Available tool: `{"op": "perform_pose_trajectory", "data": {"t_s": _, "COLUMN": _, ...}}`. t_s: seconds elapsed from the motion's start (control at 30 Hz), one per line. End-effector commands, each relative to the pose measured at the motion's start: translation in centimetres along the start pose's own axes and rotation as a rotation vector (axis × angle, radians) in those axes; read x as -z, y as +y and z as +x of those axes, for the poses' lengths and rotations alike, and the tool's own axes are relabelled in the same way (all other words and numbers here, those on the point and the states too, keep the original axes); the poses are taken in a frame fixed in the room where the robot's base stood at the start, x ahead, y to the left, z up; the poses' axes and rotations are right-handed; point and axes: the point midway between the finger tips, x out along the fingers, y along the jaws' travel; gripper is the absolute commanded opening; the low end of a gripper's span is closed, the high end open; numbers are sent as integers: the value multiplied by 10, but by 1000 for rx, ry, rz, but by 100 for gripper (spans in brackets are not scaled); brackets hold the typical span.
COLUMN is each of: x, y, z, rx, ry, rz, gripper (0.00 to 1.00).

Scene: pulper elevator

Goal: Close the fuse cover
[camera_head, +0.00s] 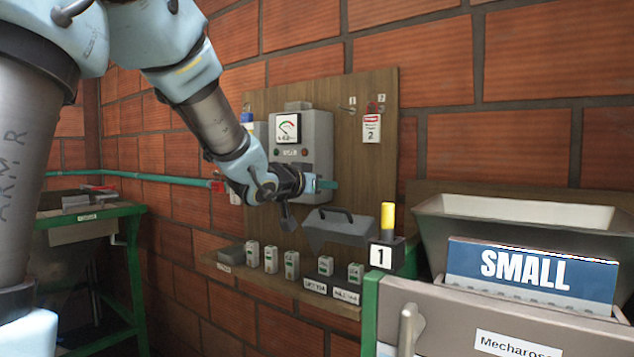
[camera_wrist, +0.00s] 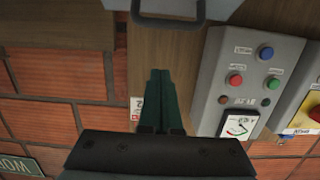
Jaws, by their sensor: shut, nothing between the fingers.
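The grey fuse cover (camera_head: 338,230) with a dark handle on top stands raised and tilted out from the wooden board, above a row of fuses (camera_head: 291,264). Several fuses below it are exposed. In the wrist view the cover (camera_wrist: 205,10) shows at the top edge, cut off by the frame, with its handle loop (camera_wrist: 168,14). My gripper (camera_head: 330,184) is in front of the board, a little above the cover and apart from it. Its green fingers (camera_wrist: 160,75) are together, with nothing between them.
A grey meter box (camera_head: 305,140) with a gauge is beside my gripper; its buttons show in the wrist view. A yellow-topped post marked 1 (camera_head: 387,222) and a SMALL-labelled bin (camera_head: 530,275) stand at right. A green-framed bench (camera_head: 90,213) is at left.

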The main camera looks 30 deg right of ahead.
Motion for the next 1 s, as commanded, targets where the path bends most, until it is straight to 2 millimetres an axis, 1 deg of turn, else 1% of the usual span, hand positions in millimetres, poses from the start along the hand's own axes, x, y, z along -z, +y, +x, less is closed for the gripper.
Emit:
{"op": "perform_pose_trajectory", "data": {"t_s": 0.03, "x": 2, "y": 1, "z": 12, "rx": -2, "ry": -2, "rz": 0, "gripper": 0}}
{"op": "perform_pose_trajectory", "data": {"t_s": 0.2, "x": 0, "y": 0, "z": 42, "rx": -1, "ry": -4, "rz": 0, "gripper": 0}}
{"op": "perform_pose_trajectory", "data": {"t_s": 0.23, "x": -7, "y": 0, "z": 37, "rx": 1, "ry": -6, "rz": -1, "gripper": 0}}
{"op": "perform_pose_trajectory", "data": {"t_s": 0.33, "x": -22, "y": 0, "z": 31, "rx": 2, "ry": -5, "rz": -1, "gripper": 0}}
{"op": "perform_pose_trajectory", "data": {"t_s": 0.5, "x": -35, "y": -1, "z": 26, "rx": 2, "ry": -2, "rz": 0, "gripper": 0}}
{"op": "perform_pose_trajectory", "data": {"t_s": 1.0, "x": -40, "y": -1, "z": 24, "rx": 2, "ry": 2, "rz": 1, "gripper": 0}}
